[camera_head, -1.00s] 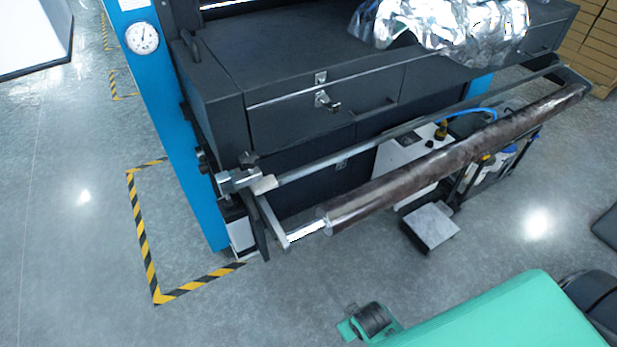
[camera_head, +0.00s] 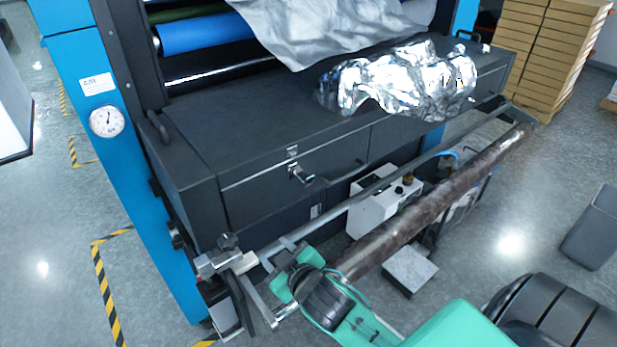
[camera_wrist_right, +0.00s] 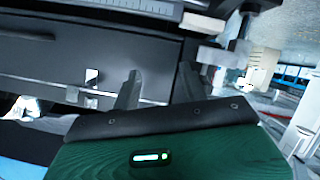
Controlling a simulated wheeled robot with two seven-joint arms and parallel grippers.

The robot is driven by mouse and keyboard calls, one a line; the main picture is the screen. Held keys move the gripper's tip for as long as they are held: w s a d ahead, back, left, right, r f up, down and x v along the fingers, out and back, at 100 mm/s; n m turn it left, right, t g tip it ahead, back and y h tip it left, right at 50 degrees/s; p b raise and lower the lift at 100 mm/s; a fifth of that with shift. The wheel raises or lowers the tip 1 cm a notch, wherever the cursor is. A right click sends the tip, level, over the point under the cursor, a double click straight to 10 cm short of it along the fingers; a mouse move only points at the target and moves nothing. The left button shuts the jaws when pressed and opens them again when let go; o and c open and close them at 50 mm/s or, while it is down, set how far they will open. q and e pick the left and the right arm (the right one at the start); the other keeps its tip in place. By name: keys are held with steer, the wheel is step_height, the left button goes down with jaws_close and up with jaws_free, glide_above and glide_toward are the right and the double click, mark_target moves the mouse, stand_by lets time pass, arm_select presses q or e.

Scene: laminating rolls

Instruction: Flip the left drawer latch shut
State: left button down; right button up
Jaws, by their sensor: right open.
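The left drawer latch (camera_head: 302,175) is a small silver lever on the dark left drawer front (camera_head: 255,192). It sticks outward, apart from the small metal catch plate (camera_head: 292,151) above it. My right gripper (camera_head: 287,262) is below and slightly left of the latch, near the left end of the roller bar, and does not touch the latch. In the right wrist view its two fingers (camera_wrist_right: 160,88) are spread with nothing between them. A small shiny metal piece (camera_wrist_right: 92,77) shows left of the fingers there; I cannot tell which latch it is. My left gripper is out of view.
A brown roll (camera_head: 430,205) on a bar runs diagonally in front of the drawers. A metal clamp bracket (camera_head: 225,260) stands at its left end, close to my right gripper. Crumpled silver film (camera_head: 400,80) lies on the cabinet top. A drawer handle (camera_head: 345,174) is right of the latch.

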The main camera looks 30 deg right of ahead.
steer(key=w+a+r+n+t+y, duration=0.3)
steer(key=w+a+r+n+y, duration=0.15)
steer(key=r, duration=0.35)
steer(key=w+a+r+n+t+y, duration=0.3)
steer(key=r+n+y, duration=0.15)
steer(key=r, duration=0.45)
steer(key=a+r+n+g+y, duration=0.3)
steer(key=a+r+n+y, duration=0.2)
steer(key=n+y, duration=0.35)
steer(key=n+g+h, duration=1.5)
steer(key=g+h, duration=0.2)
steer(key=h, duration=0.1)
glide_above(302, 173)
steer(key=s, duration=0.4)
steer(key=shift+y, duration=0.25)
step_height(302, 173, down, 13)
steer(key=p, duration=0.4)
steer(key=shift+w+r, duration=0.15)
steer(key=shift+c, duration=0.4)
